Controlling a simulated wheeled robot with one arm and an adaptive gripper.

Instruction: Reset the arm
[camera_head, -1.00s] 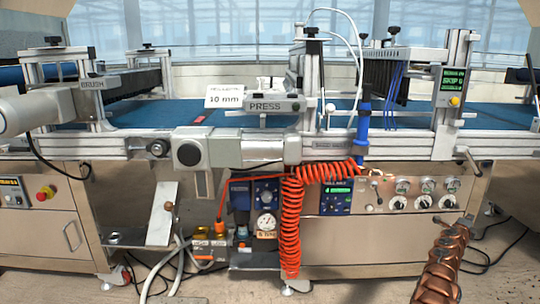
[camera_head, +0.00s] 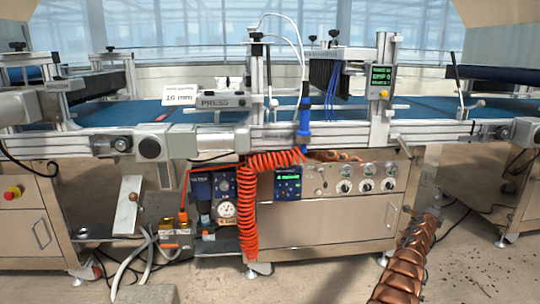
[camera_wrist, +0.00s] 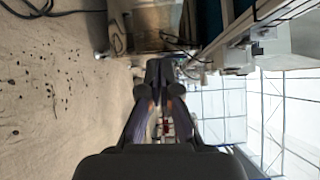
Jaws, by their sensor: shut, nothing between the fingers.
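My gripper (camera_wrist: 160,72) shows in the wrist view, reaching up from the bottom middle. Its dark fingers are together at the tips, with nothing between them. The wrist view is turned sideways, with the floor (camera_wrist: 60,110) at left and machine parts at upper right. No contact between the fingers and the machine shows. I cannot make out my gripper in the head view. The tray seeder (camera_head: 330,215) stands across the head view, with its blue belt (camera_head: 425,103) running left to right.
A red coiled hose (camera_head: 248,210) hangs at the machine's front. A copper-coloured segmented piece (camera_head: 405,265) rises from the bottom right. Grey hoses (camera_head: 140,255) lie on the floor at lower left. Dark cables lie at right. Open floor (camera_head: 460,270) shows at lower right.

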